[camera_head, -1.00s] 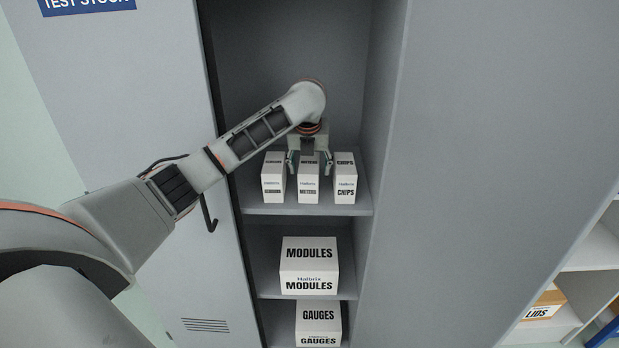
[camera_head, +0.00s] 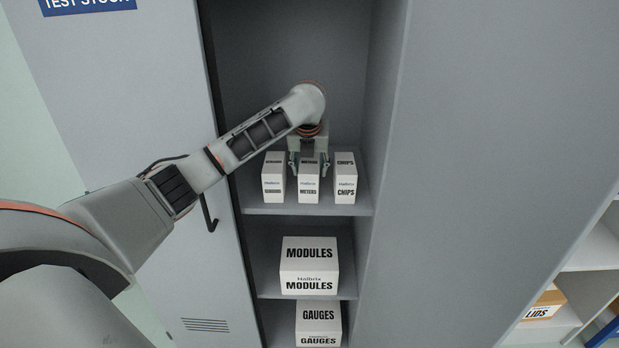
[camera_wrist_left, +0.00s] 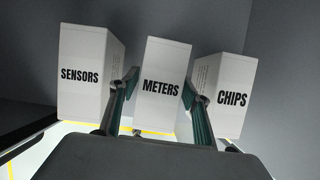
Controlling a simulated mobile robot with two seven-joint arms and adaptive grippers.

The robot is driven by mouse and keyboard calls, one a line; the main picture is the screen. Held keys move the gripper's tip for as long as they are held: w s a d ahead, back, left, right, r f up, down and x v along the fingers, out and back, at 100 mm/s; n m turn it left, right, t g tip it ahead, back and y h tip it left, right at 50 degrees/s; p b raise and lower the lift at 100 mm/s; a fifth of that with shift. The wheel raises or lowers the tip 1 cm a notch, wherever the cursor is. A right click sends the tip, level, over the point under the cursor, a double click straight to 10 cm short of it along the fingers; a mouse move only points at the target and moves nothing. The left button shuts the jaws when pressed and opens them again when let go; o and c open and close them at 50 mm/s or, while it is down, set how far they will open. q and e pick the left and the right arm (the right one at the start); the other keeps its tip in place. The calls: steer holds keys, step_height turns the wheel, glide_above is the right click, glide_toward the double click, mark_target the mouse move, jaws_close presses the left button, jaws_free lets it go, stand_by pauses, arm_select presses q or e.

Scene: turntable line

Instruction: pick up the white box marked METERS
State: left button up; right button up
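The white METERS box (camera_head: 309,188) stands upright on the upper cabinet shelf, between two similar white boxes. It also shows in the middle of the left wrist view (camera_wrist_left: 162,88). My left gripper (camera_head: 310,171) is over it from above, with one finger on each side. In the left wrist view the fingers (camera_wrist_left: 162,90) are spread around the METERS box in the gaps to its neighbours. They look open, with a narrow space to the box. The gripper hides part of the box's top in the head view. My right gripper is in neither view.
The SENSORS box (camera_wrist_left: 84,75) stands close on the left and the CHIPS box (camera_head: 345,184) close on the right. The cabinet's side wall (camera_head: 381,100) is just right of CHIPS. Lower shelves hold a MODULES box (camera_head: 309,268) and a GAUGES box (camera_head: 318,325).

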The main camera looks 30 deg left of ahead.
arm_select(q)
steer(key=c, duration=0.9)
steer(key=shift+r, duration=0.1)
